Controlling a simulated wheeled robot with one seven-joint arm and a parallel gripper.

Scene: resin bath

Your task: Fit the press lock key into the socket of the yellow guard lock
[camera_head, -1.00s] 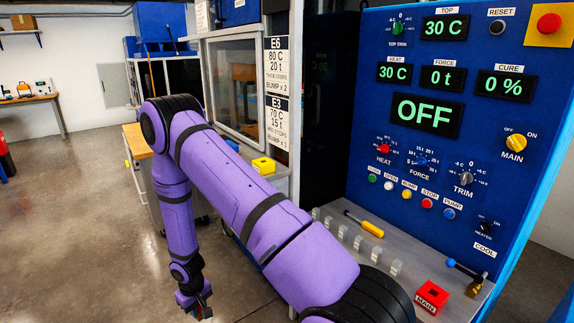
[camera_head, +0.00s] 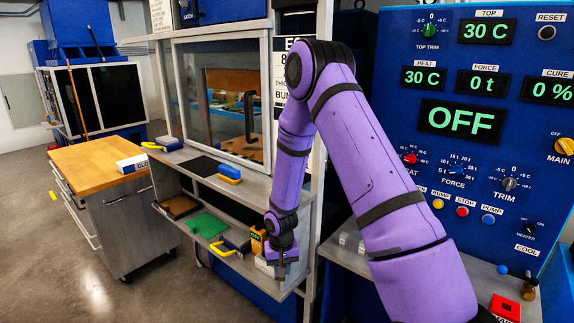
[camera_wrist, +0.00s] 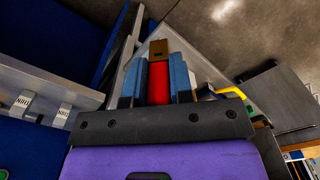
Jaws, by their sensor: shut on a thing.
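My gripper (camera_wrist: 159,88) shows in the wrist view with its two blue fingers shut on a red block-like piece, probably the key. A small brown piece with a dark mark shows just beyond the fingertips; I cannot tell whether it belongs to the red piece. In the head view my gripper (camera_head: 281,262) points down at the lower shelf's front edge, and the held piece cannot be made out there. The yellow guard lock cannot be identified now; my forearm covers the right end of the upper shelf, where a yellow block stood earlier.
The upper shelf (camera_head: 200,161) holds a yellow-and-blue block (camera_head: 229,175). The lower shelf holds a green mat (camera_head: 203,224), a yellow handle (camera_head: 222,250) and an orange box (camera_head: 258,241). A windowed cabinet (camera_head: 222,95) stands behind. The blue press panel (camera_head: 400,125) is at right.

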